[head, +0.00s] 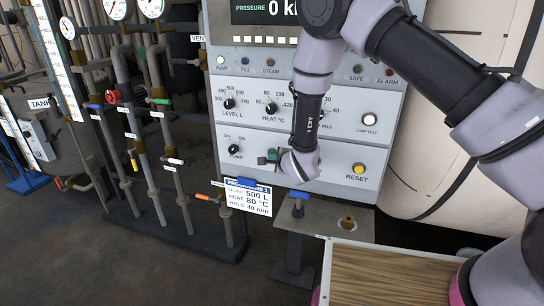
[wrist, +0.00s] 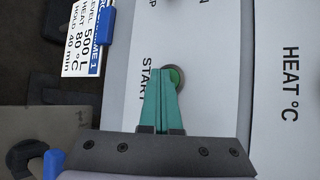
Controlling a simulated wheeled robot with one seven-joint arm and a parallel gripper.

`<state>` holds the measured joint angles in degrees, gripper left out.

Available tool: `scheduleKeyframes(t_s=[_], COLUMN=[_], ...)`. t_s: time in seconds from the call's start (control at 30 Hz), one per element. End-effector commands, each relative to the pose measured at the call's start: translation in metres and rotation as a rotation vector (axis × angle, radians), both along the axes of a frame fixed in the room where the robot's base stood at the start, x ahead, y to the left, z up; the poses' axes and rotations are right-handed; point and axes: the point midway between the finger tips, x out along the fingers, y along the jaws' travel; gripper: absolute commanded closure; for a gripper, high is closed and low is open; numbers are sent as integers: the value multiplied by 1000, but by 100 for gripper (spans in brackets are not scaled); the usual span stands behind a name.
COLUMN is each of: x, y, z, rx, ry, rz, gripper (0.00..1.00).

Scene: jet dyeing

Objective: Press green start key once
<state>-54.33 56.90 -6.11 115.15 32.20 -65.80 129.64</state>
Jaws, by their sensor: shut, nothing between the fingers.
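The green start key (wrist: 177,76) is a round button in a grey ring on the white panel, beside the word START, in the wrist view. My gripper (wrist: 167,72) has its teal fingers together, with nothing between them. The fingertips overlap the key and hide part of it; I cannot tell whether they touch it or stop just short. In the head view my gripper (head: 268,157) is at the lower part of the control panel (head: 235,180), and my wrist hides the area around the key.
The PUMP knob (head: 234,149) is left of my gripper, and the yellow RESET button (head: 359,169) is to the right. The HEAT knob (head: 271,108) is above. A recipe card (head: 248,198) hangs below. Pipes with valves stand at left; a wooden-topped surface (head: 390,280) is in front.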

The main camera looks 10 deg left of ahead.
Motion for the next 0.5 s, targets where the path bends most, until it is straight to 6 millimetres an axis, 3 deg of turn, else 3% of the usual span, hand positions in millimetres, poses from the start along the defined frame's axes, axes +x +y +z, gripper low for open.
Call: scheduleKeyframes(t_s=[0.5], x=[-15], y=[0], z=[0], rx=[0], ry=[1], rz=[-1], gripper=[100])
